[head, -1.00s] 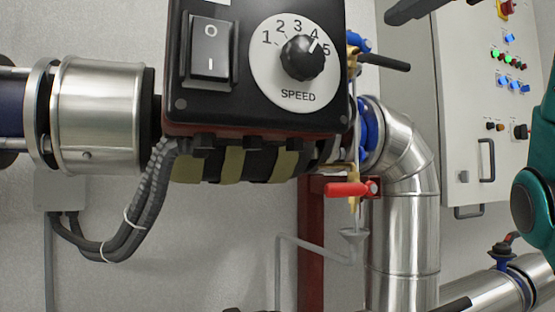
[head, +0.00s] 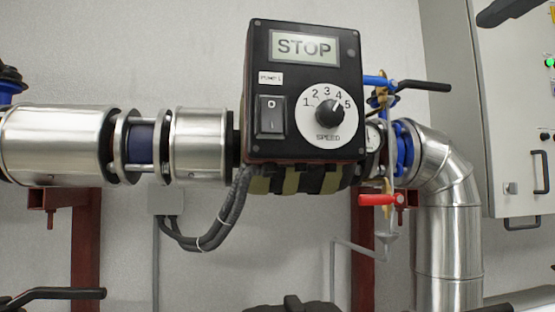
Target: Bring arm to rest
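Neither of my grippers shows in the head view, and no part of my arms can be made out for sure. The black pump control box (head: 303,90) faces me in the middle of the view. Its display (head: 304,46) reads STOP. The rocker switch (head: 270,116) sits at its lower left. The speed knob (head: 329,113) points up and to the right, between about 4 and 5. Nothing touches the box.
Metal-clad piping (head: 55,145) runs across to a downward elbow (head: 440,165). A red-handled valve (head: 379,200) hangs right of the box. A light cabinet (head: 515,185) stands at right. Black levers (head: 55,293) reach in at the bottom left and top right.

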